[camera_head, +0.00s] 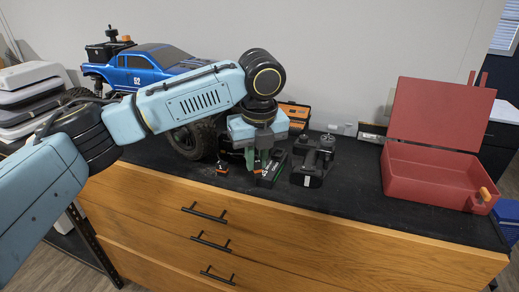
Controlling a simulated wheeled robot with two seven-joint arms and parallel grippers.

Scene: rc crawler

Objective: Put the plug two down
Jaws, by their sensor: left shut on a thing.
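My left gripper (254,159) points down over the black mat on the cabinet top, in front of the blue truck's wheel. It is shut on what looks like a small orange-tipped plug (257,167), mostly hidden by the fingers. The plug is beside a black battery pack with green marks (270,170); I cannot tell whether they touch. Another small orange plug (222,169) is to the left of the gripper, near the wheel. My right gripper is not in view.
The blue crawler truck (140,72) stands behind my left arm. A black device (312,165) is right of the battery pack, and an orange and black case (295,112) is behind. An open red box (430,175) is at the right. Black mat between device and box is clear.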

